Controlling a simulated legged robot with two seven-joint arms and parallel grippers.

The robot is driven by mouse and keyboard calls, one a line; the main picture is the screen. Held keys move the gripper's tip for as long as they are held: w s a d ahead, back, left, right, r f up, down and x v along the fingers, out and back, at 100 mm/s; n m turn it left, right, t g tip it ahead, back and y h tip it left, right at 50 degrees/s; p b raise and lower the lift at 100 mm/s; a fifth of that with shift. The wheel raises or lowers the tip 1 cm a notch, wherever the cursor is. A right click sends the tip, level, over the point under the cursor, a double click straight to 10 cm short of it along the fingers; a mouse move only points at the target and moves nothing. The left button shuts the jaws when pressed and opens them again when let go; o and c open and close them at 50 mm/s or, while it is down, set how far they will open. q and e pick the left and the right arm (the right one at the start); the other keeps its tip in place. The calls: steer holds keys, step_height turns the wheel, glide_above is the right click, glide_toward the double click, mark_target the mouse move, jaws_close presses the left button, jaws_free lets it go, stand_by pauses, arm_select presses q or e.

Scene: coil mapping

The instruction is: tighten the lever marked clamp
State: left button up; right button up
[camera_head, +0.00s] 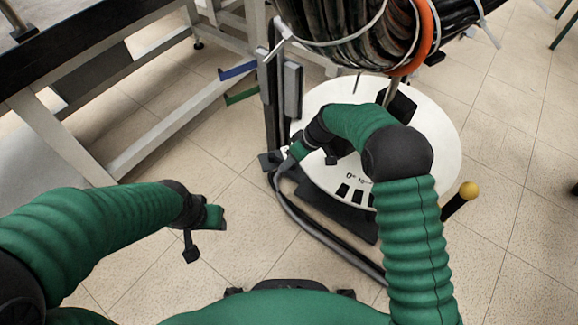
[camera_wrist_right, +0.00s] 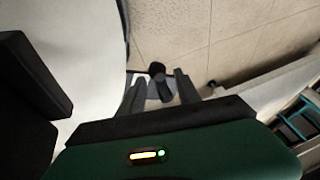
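My right gripper (camera_head: 285,168) reaches low to the left edge of the round white plate. The right wrist view shows its two grey fingers (camera_wrist_right: 160,92) apart. A dark lever with a round black end (camera_wrist_right: 157,70) shows between them; I cannot tell whether they touch it. No marking reading clamp is legible, so I cannot confirm that this is the clamp lever. In the head view my forearm and gripper mostly hide that spot. My left gripper (camera_head: 207,217) hangs over the floor at the lower left, away from the stand; its fingers are too unclear to judge.
The white plate (camera_head: 435,135) carries a large dark cable coil (camera_head: 340,25) above it. A post (camera_head: 270,100) stands beside it, near blue (camera_head: 237,70) and green (camera_head: 242,95) bars. A yellow-knobbed lever (camera_head: 468,190) is at the right.

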steer(key=shift+w+a+f, duration=0.1)
steer(key=shift+a+f, duration=0.1)
steer(key=shift+f, duration=0.35)
jaws_close()
stand_by(1.0)
